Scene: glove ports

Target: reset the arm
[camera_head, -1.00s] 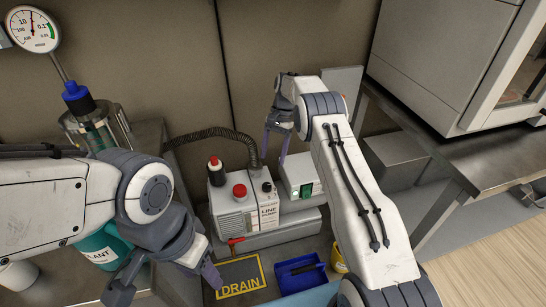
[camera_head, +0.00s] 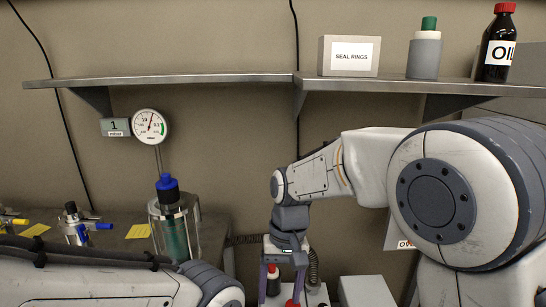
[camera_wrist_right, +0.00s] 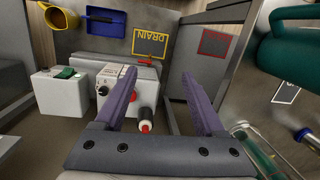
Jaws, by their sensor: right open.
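My right gripper (camera_head: 284,284) hangs fingers down at the bottom middle of the head view, above the pump area. It is open, with its two purple fingers apart. In the right wrist view the right gripper (camera_wrist_right: 159,78) shows nothing held between its fingers.
A steel shelf (camera_head: 230,79) holds the seal rings box (camera_head: 348,57), a green-capped grey cylinder (camera_head: 424,52) and an oil bottle (camera_head: 497,45). A gauge (camera_head: 149,127) stands over a blue-topped glass vessel (camera_head: 174,228). A blue tray (camera_wrist_right: 105,22) and yellow cup (camera_wrist_right: 61,18) show too.

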